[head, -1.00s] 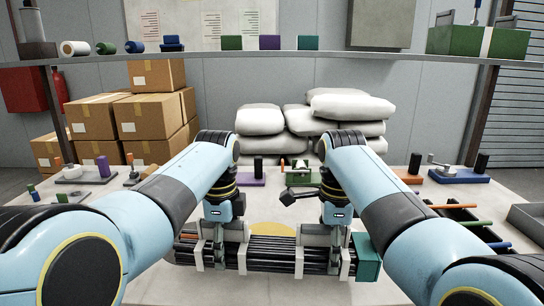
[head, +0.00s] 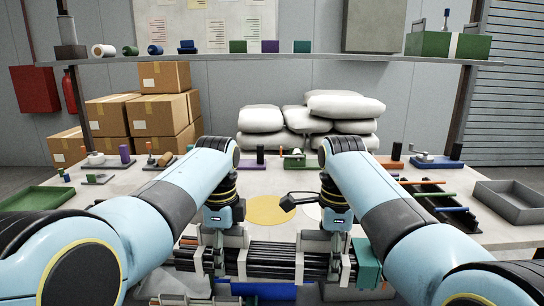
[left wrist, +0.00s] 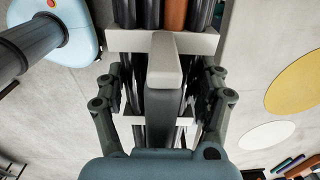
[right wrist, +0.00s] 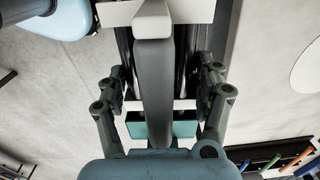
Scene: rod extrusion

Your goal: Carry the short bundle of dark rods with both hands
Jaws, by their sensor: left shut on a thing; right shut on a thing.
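The short bundle of dark rods (head: 270,262) lies level across the front of the head view, held by pale clamps. A teal block (head: 368,264) sits at its right end and shows in the right wrist view (right wrist: 184,129). My left gripper (head: 220,246) is shut on the bundle's left part; the left wrist view shows a grey handle (left wrist: 165,95) between its fingers. My right gripper (head: 336,250) is shut on the right part, around a similar grey handle (right wrist: 153,75). One orange-brown rod (left wrist: 174,14) shows among the dark ones. The fingertips are partly hidden.
The worktable (head: 400,215) lies beyond the bundle, with a yellow disc (head: 268,210) and clear room in its middle. A green tray (head: 45,198) is at left, a dark rack of coloured rods (head: 440,200) and a grey tray (head: 510,203) at right.

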